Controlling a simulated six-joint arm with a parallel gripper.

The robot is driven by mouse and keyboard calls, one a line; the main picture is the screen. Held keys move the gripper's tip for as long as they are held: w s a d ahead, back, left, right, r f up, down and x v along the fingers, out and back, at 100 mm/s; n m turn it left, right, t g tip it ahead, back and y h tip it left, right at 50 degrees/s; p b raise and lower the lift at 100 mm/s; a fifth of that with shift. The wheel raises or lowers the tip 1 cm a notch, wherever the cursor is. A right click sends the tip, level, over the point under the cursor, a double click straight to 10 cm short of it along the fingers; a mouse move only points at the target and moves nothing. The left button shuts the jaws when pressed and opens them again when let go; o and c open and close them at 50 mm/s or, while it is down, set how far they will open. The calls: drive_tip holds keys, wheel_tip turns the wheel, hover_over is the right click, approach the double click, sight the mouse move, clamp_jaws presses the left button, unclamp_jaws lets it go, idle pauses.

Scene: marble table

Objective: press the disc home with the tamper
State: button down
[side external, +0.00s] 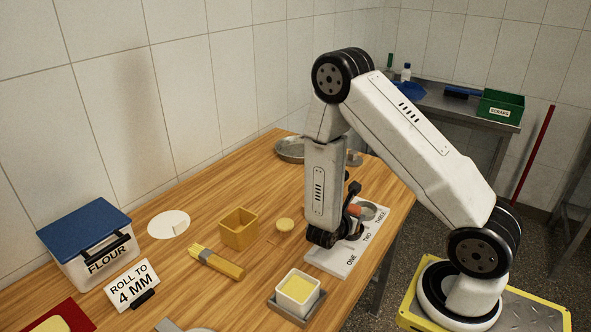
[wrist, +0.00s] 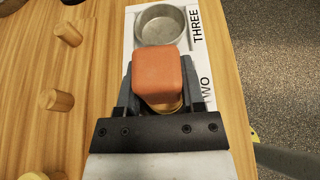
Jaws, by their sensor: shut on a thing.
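My gripper (wrist: 157,98) is shut on an orange-red block-shaped piece (wrist: 158,72), apparently the tamper's handle. It is above the white board (side external: 330,262), around the part marked TWO. In the side view the orange piece (side external: 355,208) shows beside my wrist. A yellowish rim (wrist: 172,107) shows just under the orange piece; whether it is the disc or part of the tamper I cannot tell. The tamper's lower end and what it touches are hidden. A round metal tin (wrist: 160,24) sits on the board by THREE, and looks empty.
A pale round piece (side external: 284,225), yellow box (side external: 238,228), brush (side external: 217,263) and white tub of yellow stuff (side external: 298,287) stand left of the board. Farther left are a flour bin (side external: 95,250) and sign (side external: 132,284). The table edge is close on the board's right.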

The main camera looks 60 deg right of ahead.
idle(0.5)
drive_tip(key=shift+r, duration=1)
